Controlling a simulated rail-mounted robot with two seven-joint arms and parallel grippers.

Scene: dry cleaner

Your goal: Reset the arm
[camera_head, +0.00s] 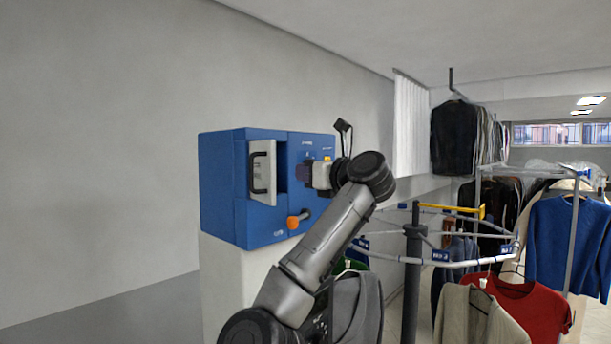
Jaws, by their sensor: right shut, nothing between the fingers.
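My right arm (325,237) reaches up from the bottom of the picture. Its right gripper (308,174) is shut and empty, and it is at the front face of a blue machine (224,190). I cannot tell whether the gripper touches the machine. The machine has a grey door with a black handle (260,173) and an orange knob (294,222) low on its front. Part of the front face is hidden behind my gripper and wrist. My left gripper is not in view.
A round garment rail on a dark post (412,285) stands right of my arm. A red top (527,308), a blue sweater (566,245) and dark jackets (455,138) hang at the right. A plain wall (100,150) fills the left, with free room before it.

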